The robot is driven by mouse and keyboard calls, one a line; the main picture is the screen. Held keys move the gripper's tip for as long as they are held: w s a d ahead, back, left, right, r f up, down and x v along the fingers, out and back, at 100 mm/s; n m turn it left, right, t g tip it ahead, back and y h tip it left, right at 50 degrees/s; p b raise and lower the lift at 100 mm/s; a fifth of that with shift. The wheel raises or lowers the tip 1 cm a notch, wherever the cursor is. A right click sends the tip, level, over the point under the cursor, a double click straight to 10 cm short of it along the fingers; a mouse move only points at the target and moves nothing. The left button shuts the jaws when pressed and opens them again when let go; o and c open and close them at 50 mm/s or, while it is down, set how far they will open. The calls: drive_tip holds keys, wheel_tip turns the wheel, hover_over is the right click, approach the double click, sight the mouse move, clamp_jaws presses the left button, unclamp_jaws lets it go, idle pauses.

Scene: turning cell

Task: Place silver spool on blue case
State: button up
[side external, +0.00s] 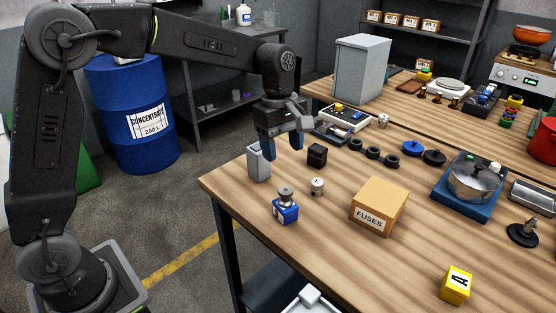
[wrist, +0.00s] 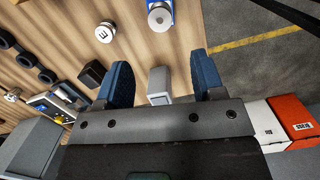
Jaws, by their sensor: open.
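The silver spool (side external: 286,194) stands upright on top of the blue case (side external: 286,212) near the front left of the wooden table. In the wrist view the spool (wrist: 160,17) is seen from above, with a strip of the blue case (wrist: 154,3) at the picture's top edge. My gripper (side external: 282,147) is open and empty, above the table's left end and apart from the spool and case. In the wrist view its two blue fingers (wrist: 163,68) are spread, with a grey box between them in the picture. Nothing is held.
The grey box (side external: 258,164) stands at the table's left edge by my gripper. A black cube (side external: 317,155), a small white cylinder (side external: 317,186) and the FUSES box (side external: 380,206) are to the right. Bare wood lies in front of the FUSES box.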

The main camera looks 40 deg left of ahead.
drive_tip(key=shift+r, duration=0.25)
drive_tip(key=s+a+r+m+t, duration=0.3)
drive_tip(key=s+r+m, duration=0.35)
drive_tip(key=s, duration=0.45)
drive_tip(key=s+a+f+m+t+y, duration=0.1)
drive_tip(key=s+f+m+t, duration=0.1)
drive_tip(key=s+m, duration=0.7)
drive_tip(key=s+f, duration=0.1)
drive_tip(key=s, duration=0.2)
drive_tip(key=shift+s+a+t, duration=0.25)
drive_tip(key=shift+a+t, duration=0.15)
